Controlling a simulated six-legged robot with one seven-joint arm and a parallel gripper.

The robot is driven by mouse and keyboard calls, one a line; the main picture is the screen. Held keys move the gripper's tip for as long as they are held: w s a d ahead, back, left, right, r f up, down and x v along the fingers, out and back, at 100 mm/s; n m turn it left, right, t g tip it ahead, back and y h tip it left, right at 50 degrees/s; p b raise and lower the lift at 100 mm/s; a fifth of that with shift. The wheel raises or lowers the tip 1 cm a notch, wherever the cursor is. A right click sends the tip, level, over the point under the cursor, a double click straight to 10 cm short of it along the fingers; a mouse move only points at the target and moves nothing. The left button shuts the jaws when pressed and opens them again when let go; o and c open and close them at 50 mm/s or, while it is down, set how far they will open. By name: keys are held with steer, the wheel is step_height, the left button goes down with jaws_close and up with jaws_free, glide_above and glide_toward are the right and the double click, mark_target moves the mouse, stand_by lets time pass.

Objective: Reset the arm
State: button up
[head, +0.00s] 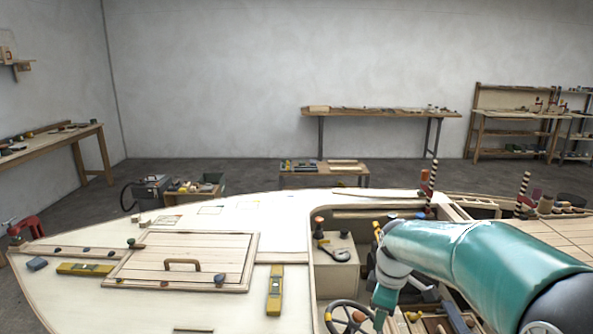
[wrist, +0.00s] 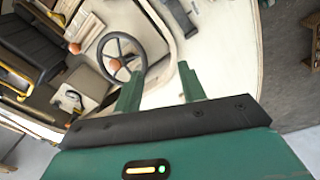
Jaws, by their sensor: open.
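My arm reaches in from the right in the head view, its teal and white links above the hull's cockpit. My gripper shows in the wrist view (wrist: 160,88), with two green fingers apart and nothing between them. It is open and empty. In the wrist view the fingers lie over the white hull surface, close to the steering wheel (wrist: 122,57); I cannot tell the gap in height. The steering wheel also shows in the head view (head: 330,317), at the bottom of the cockpit. In the head view the fingertips are not clearly visible.
The plywood hull deck (head: 80,300) fills the foreground. On it are a hatch with a wooden handle (head: 182,262), a yellow level (head: 275,291) and another yellow level (head: 85,269). A red-and-black clamp (head: 427,190) stands upright behind my arm. Workbenches stand along the walls.

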steer(key=s+a+r+m+t, duration=0.1)
steer(key=s+r+m, duration=0.2)
steer(key=s, duration=0.4)
steer(key=s+a+r+m+t, duration=0.1)
steer(key=s+r+m+t, duration=0.1)
steer(key=s+m, duration=0.3)
steer(key=s+a+r+m+t, duration=0.1)
steer(key=s+r+m, duration=0.3)
steer(key=s, duration=0.7)
steer(key=shift+a+m+t, duration=0.3)
steer(key=shift+a+m, duration=0.05)
steer(key=shift+m, duration=0.05)
